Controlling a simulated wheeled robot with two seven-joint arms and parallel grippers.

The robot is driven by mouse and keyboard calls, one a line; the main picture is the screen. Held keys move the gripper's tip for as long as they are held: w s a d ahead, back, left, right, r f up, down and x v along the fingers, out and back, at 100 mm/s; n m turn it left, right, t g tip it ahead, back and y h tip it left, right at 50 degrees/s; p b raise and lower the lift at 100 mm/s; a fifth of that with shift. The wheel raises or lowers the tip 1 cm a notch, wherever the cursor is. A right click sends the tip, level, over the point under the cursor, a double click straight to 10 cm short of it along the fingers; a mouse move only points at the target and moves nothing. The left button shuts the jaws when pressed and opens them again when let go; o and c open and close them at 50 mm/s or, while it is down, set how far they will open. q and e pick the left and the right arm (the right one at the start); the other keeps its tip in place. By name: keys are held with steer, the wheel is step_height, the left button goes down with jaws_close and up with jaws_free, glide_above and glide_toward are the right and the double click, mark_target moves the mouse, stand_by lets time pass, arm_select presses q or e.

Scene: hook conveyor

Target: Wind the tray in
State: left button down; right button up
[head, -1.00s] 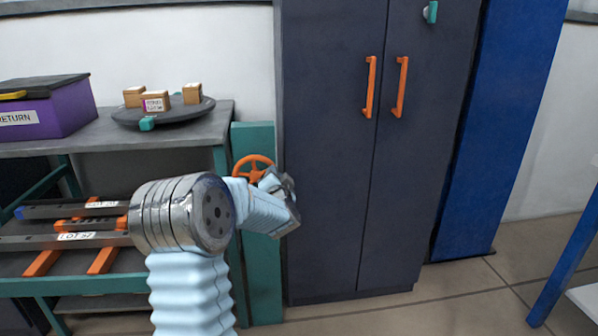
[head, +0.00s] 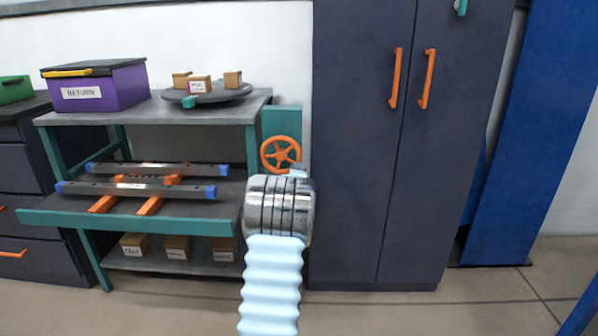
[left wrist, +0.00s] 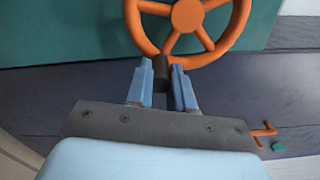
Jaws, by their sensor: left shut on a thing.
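An orange handwheel (head: 281,154) with spokes is mounted on a teal post (head: 283,120) at the bench's right end. It also shows large in the left wrist view (left wrist: 187,15), with a dark knob (left wrist: 161,73) at its lower rim. My left gripper (left wrist: 162,82) is shut on this knob, with one blue finger on each side. In the head view my own wrist hides most of the gripper. The tray (head: 120,219), with a teal front edge, juts out below the bench top. It carries two grey rails with blue ends on orange supports. My right gripper is not in view.
A purple RETURN box (head: 98,87) and a round dark turntable (head: 207,95) with small boxes stand on the bench top (head: 150,110). Several cartons sit on the bottom shelf (head: 200,267). A dark cabinet (head: 360,190) stands close right of the wheel. Floor in front is clear.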

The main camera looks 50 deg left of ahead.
mark_target(276, 174)
arm_select(q)
steer(key=shift+s+a+f+m+b, duration=0.45)
steer(key=shift+s+a+m+b, duration=0.55)
steer(key=shift+m, duration=1.4)
steer(key=shift+s+a+f+m+b, duration=0.55)
steer(key=shift+m+b, duration=0.8)
steer(key=shift+m, duration=1.05)
steer(key=shift+s+a+f+m+b, duration=0.5)
steer(key=shift+s+m+b, duration=0.6)
steer(key=shift+m, duration=1.3)
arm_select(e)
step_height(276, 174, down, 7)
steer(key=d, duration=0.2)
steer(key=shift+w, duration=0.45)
arm_select(q)
steer(key=shift+w+a+r, duration=0.1)
steer(key=shift+w+r, duration=0.05)
steer(key=shift+r, duration=0.05)
steer(key=c, duration=1)
jaws_free()
steer(key=v, duration=1.3)
steer(key=shift+s+d, duration=0.2)
steer(key=shift+s, duration=0.1)
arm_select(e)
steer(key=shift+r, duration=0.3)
